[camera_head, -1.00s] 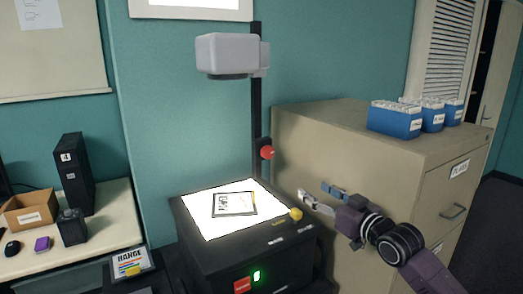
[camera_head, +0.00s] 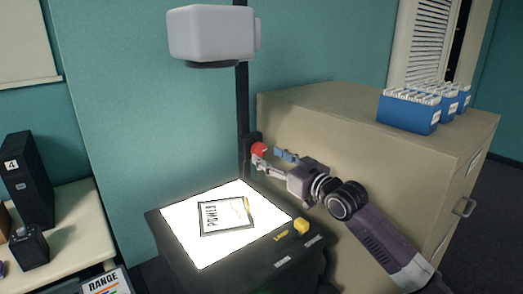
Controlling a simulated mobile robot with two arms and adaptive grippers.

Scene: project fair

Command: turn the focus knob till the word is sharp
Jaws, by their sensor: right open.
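The red focus knob (camera_head: 259,149) sits on the black post (camera_head: 243,110) of an overhead projector, above its lit stage. My right gripper (camera_head: 271,156) is open, with its fingertips close to the knob's right side; I cannot tell if they touch it. The lit white stage (camera_head: 190,240) carries a framed transparency (camera_head: 226,216) with a word that looks like "POWER". The grey projector head (camera_head: 211,34) is at the top of the post. The projected picture is out of view, so its sharpness cannot be seen. My left gripper is not in view.
A beige filing cabinet (camera_head: 330,110) stands close behind my right arm, with blue file boxes (camera_head: 408,112) on top. A table (camera_head: 75,245) with a black box (camera_head: 28,178) is at left.

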